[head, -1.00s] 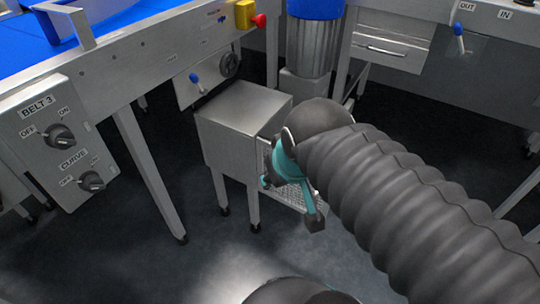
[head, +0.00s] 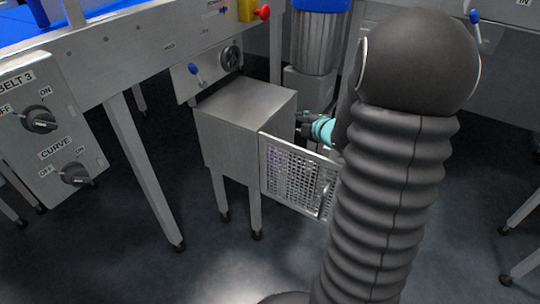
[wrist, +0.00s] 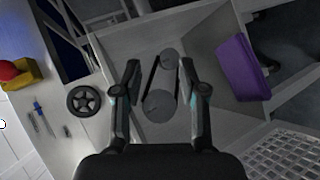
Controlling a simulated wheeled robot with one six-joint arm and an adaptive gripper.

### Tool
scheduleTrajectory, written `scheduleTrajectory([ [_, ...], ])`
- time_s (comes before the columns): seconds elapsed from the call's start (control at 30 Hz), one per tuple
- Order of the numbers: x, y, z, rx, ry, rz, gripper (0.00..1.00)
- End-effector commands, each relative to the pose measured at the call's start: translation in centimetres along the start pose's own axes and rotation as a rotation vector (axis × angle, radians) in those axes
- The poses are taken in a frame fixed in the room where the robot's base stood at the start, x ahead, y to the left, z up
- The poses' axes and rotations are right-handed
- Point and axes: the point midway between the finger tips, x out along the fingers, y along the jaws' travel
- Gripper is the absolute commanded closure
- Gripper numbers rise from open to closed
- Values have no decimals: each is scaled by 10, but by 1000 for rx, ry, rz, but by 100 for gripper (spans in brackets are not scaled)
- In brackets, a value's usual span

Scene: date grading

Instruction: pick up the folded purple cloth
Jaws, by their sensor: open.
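The folded purple cloth (wrist: 242,67) shows at the right in the wrist view, a flat slab lying along the right side of the grey metal housing (wrist: 220,28). My gripper (wrist: 160,68) is open and empty, its two fingers pointing into the housing, left of the cloth and apart from it. In the head view my gripper (head: 304,122) is at the right side of the housing (head: 222,140), partly hidden by my arm. I cannot clearly make out the cloth in that view.
A belt drive with two pulleys (wrist: 160,103) lies between my fingers in the wrist view. A perforated guard (head: 290,174) stands open at the housing's front right. A red button (head: 263,12), a handwheel (head: 231,58) and a motor (head: 317,45) are close by. Floor in front is clear.

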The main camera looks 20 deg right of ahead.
Motion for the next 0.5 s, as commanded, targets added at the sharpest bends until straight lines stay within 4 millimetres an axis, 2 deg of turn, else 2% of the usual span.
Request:
scheduleTrajectory([
  [0.03,12,-23,9,-35,47,4,58],
  [0.23,30,-87,19,-177,279,91,58],
  [0.4,24,-139,22,-236,462,210,58],
  [0.5,14,-160,23,-247,540,280,58],
])
